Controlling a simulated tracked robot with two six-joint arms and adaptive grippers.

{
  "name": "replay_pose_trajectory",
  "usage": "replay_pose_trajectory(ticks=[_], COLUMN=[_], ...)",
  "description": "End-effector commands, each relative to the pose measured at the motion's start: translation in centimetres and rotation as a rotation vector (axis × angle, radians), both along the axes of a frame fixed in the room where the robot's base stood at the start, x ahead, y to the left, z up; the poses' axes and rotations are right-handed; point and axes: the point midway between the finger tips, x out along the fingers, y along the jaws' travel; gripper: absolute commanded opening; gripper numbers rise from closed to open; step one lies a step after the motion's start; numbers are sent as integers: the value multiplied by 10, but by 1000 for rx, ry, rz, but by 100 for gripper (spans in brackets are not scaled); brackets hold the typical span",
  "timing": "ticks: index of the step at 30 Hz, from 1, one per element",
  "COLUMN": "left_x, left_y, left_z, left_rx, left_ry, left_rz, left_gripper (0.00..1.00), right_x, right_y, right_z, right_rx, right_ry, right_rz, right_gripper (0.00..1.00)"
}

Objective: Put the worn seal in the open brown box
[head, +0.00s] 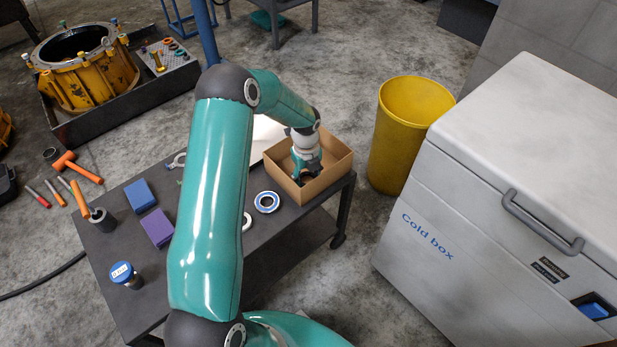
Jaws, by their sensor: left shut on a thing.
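The open brown box (333,173) stands at the right end of the dark work table (285,222), its top open. My left gripper (304,177) points down into the box, its fingers below the rim. It is shut on a small dark thing, taken to be the worn seal, which is mostly hidden by the fingers and the box wall. Whether it touches the box floor I cannot tell. My right gripper is not in view.
A blue-and-white ring (267,202) lies beside the box. Blue (139,195) and purple (157,228) blocks and a blue-lidded jar (125,275) stand on the table's left. A yellow bin (395,150) and the cold box (480,200) are at right.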

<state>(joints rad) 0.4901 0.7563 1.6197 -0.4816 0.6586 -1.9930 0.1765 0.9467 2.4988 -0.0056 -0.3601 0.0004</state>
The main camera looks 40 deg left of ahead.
Motion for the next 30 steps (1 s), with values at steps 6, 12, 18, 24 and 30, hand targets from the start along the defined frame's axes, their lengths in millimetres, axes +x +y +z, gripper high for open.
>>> replay_pose_trajectory(ticks=[6,12,18,24,30], left_x=[0,0,1,1,1], left_y=[0,0,0,0,1], left_z=[0,-1,-1,1,19], left_rx=[1,1,1,1,2], left_ry=[-1,0,0,0,-3], left_rz=[0,-1,-1,-1,-1], left_gripper=[13,73,82,82,82], right_x=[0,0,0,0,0], right_y=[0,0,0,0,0], right_z=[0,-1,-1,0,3], right_rx=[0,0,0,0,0], right_ry=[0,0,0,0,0], right_rz=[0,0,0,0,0], right_gripper=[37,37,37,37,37])
